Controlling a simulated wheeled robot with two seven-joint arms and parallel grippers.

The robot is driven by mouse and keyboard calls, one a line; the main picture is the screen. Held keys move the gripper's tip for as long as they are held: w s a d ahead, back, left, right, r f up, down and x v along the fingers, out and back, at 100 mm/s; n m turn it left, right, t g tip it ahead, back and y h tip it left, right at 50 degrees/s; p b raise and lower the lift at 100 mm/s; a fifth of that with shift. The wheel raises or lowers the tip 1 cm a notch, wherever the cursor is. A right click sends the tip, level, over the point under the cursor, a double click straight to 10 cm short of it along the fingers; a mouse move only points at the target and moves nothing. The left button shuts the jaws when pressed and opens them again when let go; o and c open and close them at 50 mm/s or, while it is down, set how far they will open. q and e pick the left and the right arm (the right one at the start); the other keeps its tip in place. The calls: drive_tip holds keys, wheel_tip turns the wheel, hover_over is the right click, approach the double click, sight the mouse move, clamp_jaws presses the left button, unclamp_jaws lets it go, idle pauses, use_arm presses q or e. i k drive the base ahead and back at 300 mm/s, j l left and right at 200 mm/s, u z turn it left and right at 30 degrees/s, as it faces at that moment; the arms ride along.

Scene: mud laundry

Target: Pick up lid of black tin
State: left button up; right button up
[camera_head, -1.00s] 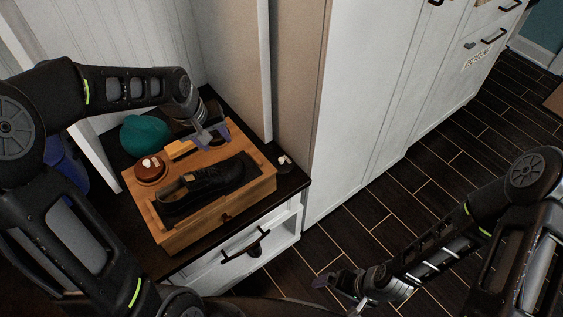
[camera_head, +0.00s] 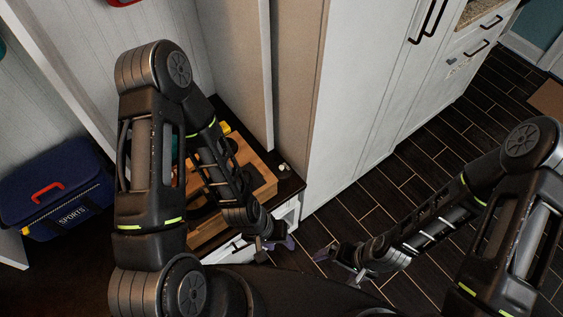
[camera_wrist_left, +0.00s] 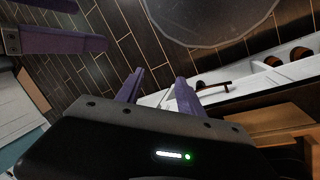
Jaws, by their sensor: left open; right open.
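I cannot pick out a black tin or its lid for certain. My left arm hides much of the wooden box (camera_head: 258,170) and what lies on it in the head view. My left gripper (camera_head: 276,246) is open and empty, low in front of the cabinet. In the left wrist view its purple fingers (camera_wrist_left: 161,78) stand apart, with a white drawer (camera_wrist_left: 253,81) beyond them. Round brown-and-dark things (camera_wrist_left: 273,61) show at that drawer; whether one is the tin is unclear. My right gripper (camera_head: 336,265) is open and empty above the floor.
A yellow brush (camera_head: 224,128) shows at the box's back. A blue sports bag (camera_head: 60,195) with a red handle lies at the left. Tall white cabinets (camera_head: 365,90) stand at centre right. The dark plank floor (camera_head: 425,165) is clear at the right.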

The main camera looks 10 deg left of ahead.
sight(282, 170)
drive_tip(key=j+z, duration=0.15)
drive_tip(key=z, duration=0.25)
drive_tip(key=k+j+z, duration=0.1)
drive_tip(key=z, duration=0.25)
drive_tip(key=k+j+z, duration=0.1)
drive_tip(key=z, duration=0.3)
drive_tip(key=i+j, duration=0.3)
drive_tip(key=j, duration=0.15)
